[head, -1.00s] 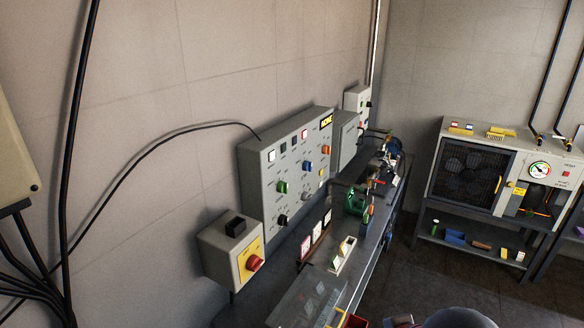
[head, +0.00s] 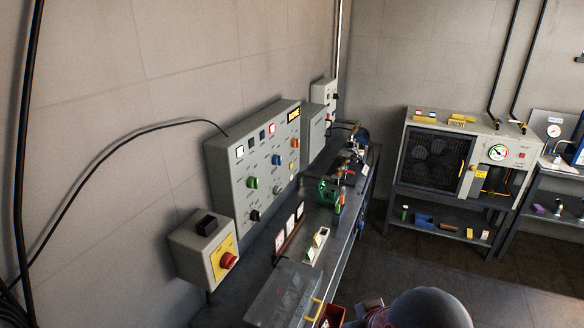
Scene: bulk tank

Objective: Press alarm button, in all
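A grey control panel (head: 225,160) is on the left wall, above the bench. Its face carries several small buttons and knobs: a white square one (head: 239,152), a red one (head: 272,129), a blue one (head: 276,160), an orange one (head: 294,143) and a green one (head: 252,183). A yellow-on-black label sits at its top right. The lettering is too small to read, so I cannot tell which one is the alarm button. My gripper is not in view; a dark rounded part of my arm shows at the bottom right of centre.
A box with a red rotary knob (head: 228,261) on a yellow plate is nearer, left of the bench (head: 345,240). The bench holds a grey toolbox (head: 285,295), meters and a green device (head: 327,192). A cabinet with a gauge (head: 432,165) stands at the back right. Floor between is clear.

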